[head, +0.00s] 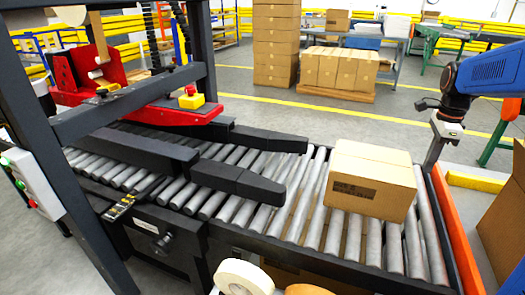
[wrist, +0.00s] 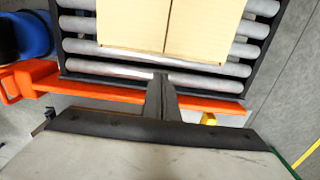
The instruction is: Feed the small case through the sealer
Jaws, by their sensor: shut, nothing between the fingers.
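The small case (head: 372,180), a closed brown carton with a dark printed label, sits on the infeed rollers (head: 315,205) at their right end. The sealer (head: 130,90), with a red head, stands over the rollers to the left. Two black side guides (head: 225,178) point from it toward the case, and the case is apart from them. My gripper (head: 435,158) is at the right end of the conveyor, beside the case. In the wrist view my gripper (wrist: 161,78) is shut and empty, its tips just short of the near edge of the case (wrist: 165,25).
An orange end rail (head: 453,230) borders the conveyor beside my gripper. A yellow emergency stop box (head: 191,97) sits on the red crossbar. Tape rolls (head: 243,277) are at the front edge. Another carton (head: 503,215) stands at the far right. Stacked cartons (head: 276,40) stand behind, beyond open floor.

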